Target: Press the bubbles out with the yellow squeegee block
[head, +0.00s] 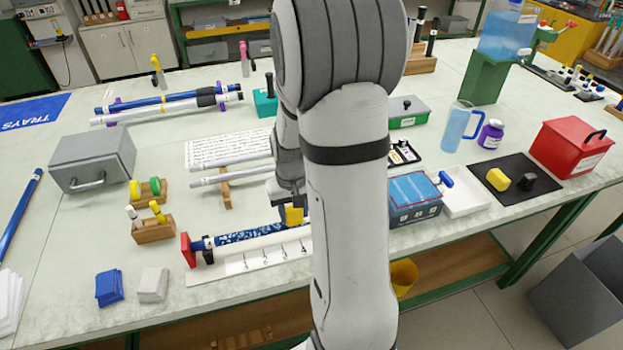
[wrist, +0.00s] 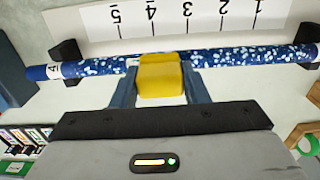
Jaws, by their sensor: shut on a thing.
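My gripper (wrist: 160,82) is shut on the yellow squeegee block (wrist: 161,75), with a finger on each side of it. In the head view the block (head: 293,216) shows below my gripper (head: 291,200), partly behind my arm. A blue rod (wrist: 235,57) with many pale, bubble-like flecks lies across two black supports in the wrist view. The block's far edge overlaps the rod's near side around its middle; I cannot tell whether they touch. In the head view the speckled rod (head: 250,234) lies along the table's front, its right end hidden by my arm.
A white numbered strip (wrist: 200,22) lies beside the rod. A red end block (head: 188,250) stands at the rod's left. A wooden holder (head: 152,228), blue cloths (head: 109,288) and a grey box (head: 93,161) are further left. A blue-topped box (head: 415,196) stands right of my arm.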

